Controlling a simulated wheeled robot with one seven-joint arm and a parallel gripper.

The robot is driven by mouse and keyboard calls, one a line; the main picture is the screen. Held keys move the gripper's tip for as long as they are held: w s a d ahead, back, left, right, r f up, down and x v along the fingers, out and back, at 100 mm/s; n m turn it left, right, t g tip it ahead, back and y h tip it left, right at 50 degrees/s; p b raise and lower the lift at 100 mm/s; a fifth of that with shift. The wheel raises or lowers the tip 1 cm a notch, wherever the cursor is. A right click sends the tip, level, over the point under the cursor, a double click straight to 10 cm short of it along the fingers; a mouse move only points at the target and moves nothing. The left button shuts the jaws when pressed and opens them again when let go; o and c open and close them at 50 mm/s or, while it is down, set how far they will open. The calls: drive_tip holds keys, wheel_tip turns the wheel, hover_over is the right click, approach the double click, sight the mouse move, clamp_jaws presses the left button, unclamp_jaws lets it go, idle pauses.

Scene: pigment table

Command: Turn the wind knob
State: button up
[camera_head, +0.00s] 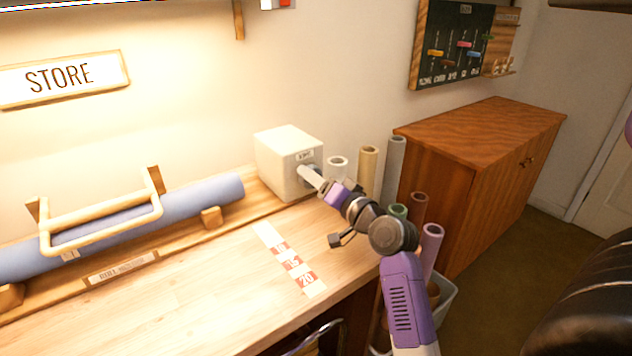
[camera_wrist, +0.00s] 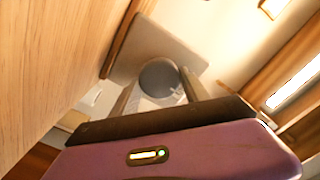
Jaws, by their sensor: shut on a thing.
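A white box (camera_head: 284,163) stands at the back right of the wooden table, with a small label on its front face that is too small to read. The wind knob (camera_wrist: 159,76), grey and round, sits on the box's face. In the wrist view it lies between the two fingers of my gripper. My gripper (camera_head: 311,177) reaches the box's front face from the right and is shut on the knob. In the head view the gripper largely hides the knob. How far the knob is turned cannot be told.
A blue roll (camera_head: 200,199) lies in a wooden holder with a handle frame on the left. A red and white numbered strip (camera_head: 290,260) lies on the table. Several upright rolls stand behind and beside my arm. A wooden cabinet (camera_head: 480,150) is at the right.

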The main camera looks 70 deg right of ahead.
drive_tip(key=shift+f, duration=0.1)
drive_tip(key=o, duration=1.4)
drive_tip(key=shift+c, duration=0.2)
drive_tip(key=v, duration=0.8)
drive_tip(key=shift+w+b, duration=0.1)
drive_tip(key=shift+b, duration=0.25)
